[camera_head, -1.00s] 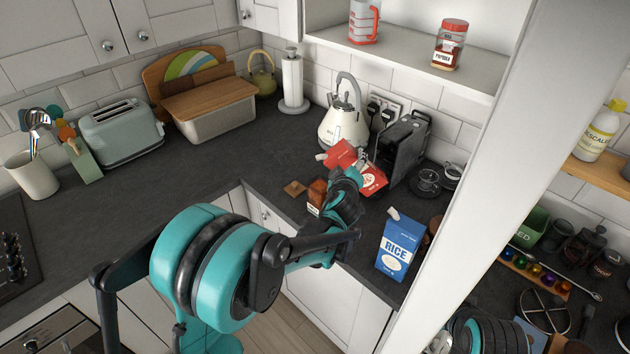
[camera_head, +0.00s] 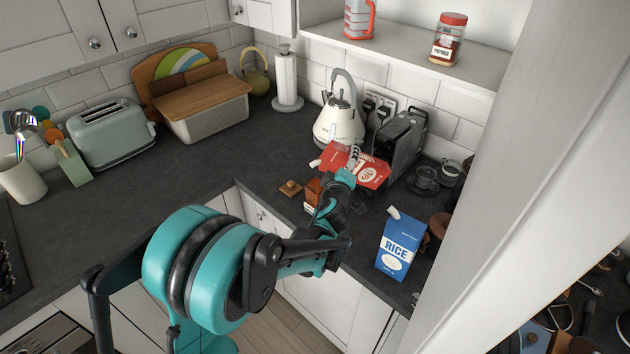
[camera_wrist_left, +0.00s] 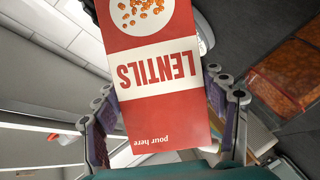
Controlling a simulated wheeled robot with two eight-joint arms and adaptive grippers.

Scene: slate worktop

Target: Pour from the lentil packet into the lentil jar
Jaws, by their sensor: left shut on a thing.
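The red and white lentil packet (camera_head: 366,172) is held tilted above the worktop, in front of the kettle. My left gripper (camera_head: 350,180) is shut on it. In the left wrist view the packet (camera_wrist_left: 160,110) sits between the two fingers, its "LENTILS" print upside down and "pour here" at the bottom edge. The jar with orange-brown contents (camera_head: 312,192) stands on the worktop just left of my gripper, partly hidden by my arm. A transparent thing with orange contents also shows at the right of the wrist view (camera_wrist_left: 285,78). My right gripper is not in view.
A small wooden lid (camera_head: 291,188) lies left of the jar. The cream kettle (camera_head: 338,122) and grey toaster-like appliance (camera_head: 402,145) stand behind the packet. A blue rice packet (camera_head: 400,246) stands to the right, near the front edge.

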